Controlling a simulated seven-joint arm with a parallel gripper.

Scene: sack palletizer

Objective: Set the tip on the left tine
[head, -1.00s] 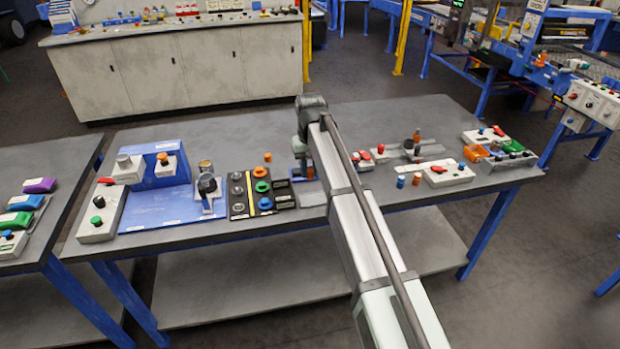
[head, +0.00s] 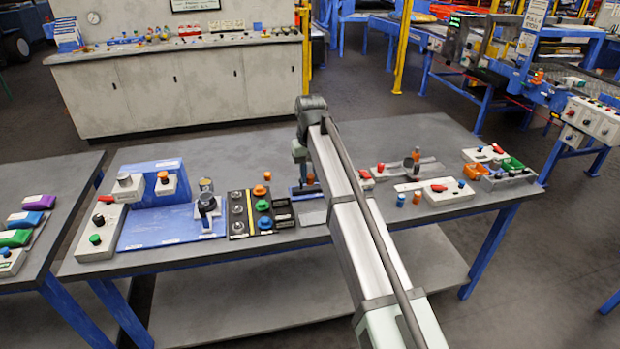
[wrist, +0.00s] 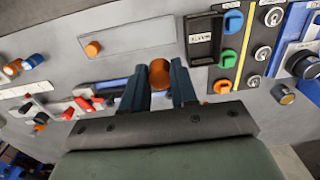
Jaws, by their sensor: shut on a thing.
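My gripper (wrist: 159,88) has its two dark blue fingers around an orange cylindrical tip (wrist: 159,74); the tip also shows in the head view (head: 310,178). The fingers point down at the table. A flat blue piece (head: 303,190) lies below or just behind the held tip; in the wrist view part of its blue edge (wrist: 112,82) shows left of the fingers. I cannot make out which part of it is the left tine, as the fingers and arm cover much of it. The gap between tip and blue piece is unclear.
A black panel (head: 238,232) with orange, green and blue knobs stands left of the gripper. A grey plate (head: 313,212) lies in front. Control boxes (head: 447,191) stand to the right.

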